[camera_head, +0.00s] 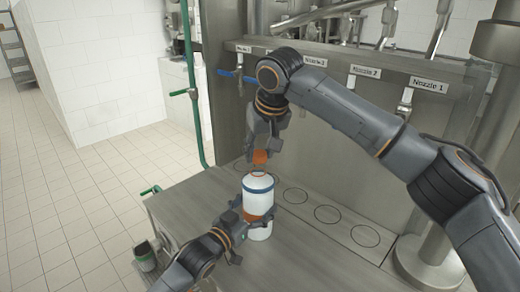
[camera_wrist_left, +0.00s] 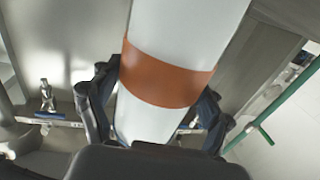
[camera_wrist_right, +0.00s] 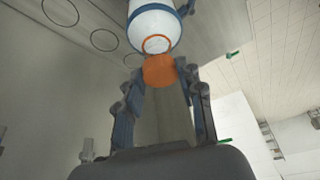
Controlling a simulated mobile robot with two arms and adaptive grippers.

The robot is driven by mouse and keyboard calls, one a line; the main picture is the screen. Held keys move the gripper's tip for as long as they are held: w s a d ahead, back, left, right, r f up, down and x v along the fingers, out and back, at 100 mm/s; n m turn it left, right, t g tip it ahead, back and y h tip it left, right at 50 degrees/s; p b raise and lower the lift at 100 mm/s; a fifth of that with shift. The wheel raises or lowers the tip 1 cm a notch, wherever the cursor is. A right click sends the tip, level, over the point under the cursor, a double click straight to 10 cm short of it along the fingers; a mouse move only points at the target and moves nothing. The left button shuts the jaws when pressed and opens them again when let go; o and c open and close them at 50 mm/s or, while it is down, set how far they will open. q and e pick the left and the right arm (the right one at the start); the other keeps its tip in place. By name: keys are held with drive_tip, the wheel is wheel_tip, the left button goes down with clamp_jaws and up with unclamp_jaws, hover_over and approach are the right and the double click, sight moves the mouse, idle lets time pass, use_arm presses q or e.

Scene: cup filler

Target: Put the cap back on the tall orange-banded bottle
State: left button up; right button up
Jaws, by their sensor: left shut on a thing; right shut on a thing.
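The tall white bottle (camera_head: 258,197) has an orange band and a blue ring near its shoulder. It stands upright over the metal counter in the head view. My left gripper (camera_head: 252,218) is shut around its body at the orange band, as the left wrist view (camera_wrist_left: 165,80) also shows. My right gripper (camera_head: 263,150) is shut on the orange cap (camera_head: 260,157) just above the bottle. In the right wrist view the cap (camera_wrist_right: 160,70) is between the fingertips, close to the bottle's open orange-rimmed mouth (camera_wrist_right: 157,44). I cannot tell whether cap and mouth touch.
The metal counter (camera_head: 215,215) has several marked circles (camera_head: 327,214) along the back, under labelled nozzles (camera_head: 405,103). A green pipe (camera_head: 190,90) runs up at the left. A small bin (camera_head: 146,257) hangs off the counter's left edge. The front of the counter is clear.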

drive_tip(key=shift+f, duration=0.15)
drive_tip(key=shift+f, duration=0.7)
drive_tip(key=shift+f, duration=0.6)
